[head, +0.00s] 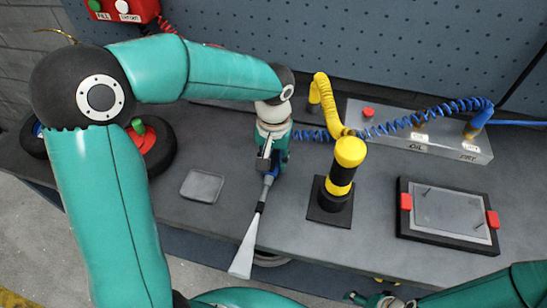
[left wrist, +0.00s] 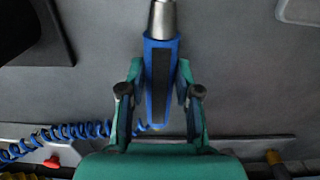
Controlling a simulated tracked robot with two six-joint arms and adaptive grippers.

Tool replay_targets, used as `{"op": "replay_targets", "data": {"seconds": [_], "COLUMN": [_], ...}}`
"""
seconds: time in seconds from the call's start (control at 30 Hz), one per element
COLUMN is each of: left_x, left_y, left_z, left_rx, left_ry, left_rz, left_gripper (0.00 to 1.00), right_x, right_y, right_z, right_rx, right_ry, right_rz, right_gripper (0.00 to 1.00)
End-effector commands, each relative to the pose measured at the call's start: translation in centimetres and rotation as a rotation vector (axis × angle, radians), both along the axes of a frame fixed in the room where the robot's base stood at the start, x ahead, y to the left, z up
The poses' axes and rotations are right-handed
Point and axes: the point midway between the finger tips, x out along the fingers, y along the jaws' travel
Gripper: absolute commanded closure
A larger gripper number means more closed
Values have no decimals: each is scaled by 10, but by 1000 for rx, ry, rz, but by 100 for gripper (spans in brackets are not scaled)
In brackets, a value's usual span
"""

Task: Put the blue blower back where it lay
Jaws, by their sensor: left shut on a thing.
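The blue blower (head: 268,187) has a long pale, flared nozzle (head: 246,247) that points toward the bench's front edge in the head view. In the left wrist view its blue handle with a black panel (left wrist: 160,75) lies between the fingers, with the silver nozzle base at the top. My left gripper (head: 270,165) is shut on the handle over the bench; its fingers (left wrist: 160,100) flank the handle on both sides. I cannot tell the exact height above the bench. My right gripper (head: 372,298) shows only partly at the bottom edge, its jaws unclear.
A coiled blue hose (head: 420,117) runs above a grey box (head: 450,143) labelled OIL and DRY. A yellow-and-black post (head: 341,178) stands right of the blower. A grey square tray (head: 203,186) lies left. A black-framed plate (head: 449,212) with red clamps sits far right. Wheels (head: 150,150) stand left.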

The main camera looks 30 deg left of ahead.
Motion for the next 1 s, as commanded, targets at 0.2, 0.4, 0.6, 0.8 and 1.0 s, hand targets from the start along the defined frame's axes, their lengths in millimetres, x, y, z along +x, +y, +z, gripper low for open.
{"op": "replay_targets", "data": {"seconds": [0.2,0.4,0.6,0.8,1.0], "left_x": [0,0,0,0,0], "left_y": [0,0,0,0,0], "left_z": [-2,-7,-8,-9,-10], "left_rx": [0,0,0,0,0], "left_ry": [-1,-1,-1,-1,0], "left_rz": [0,0,0,0,-1], "left_gripper": [100,100,100,100,100], "right_x": [0,0,0,0,0], "right_y": [0,0,0,0,0], "right_z": [-3,-6,-7,-8,-9], "right_rx": [0,0,0,0,0], "right_ry": [0,0,0,0,0], "right_rz": [0,0,0,0,0], "right_gripper": [29,29,29,29,29]}}
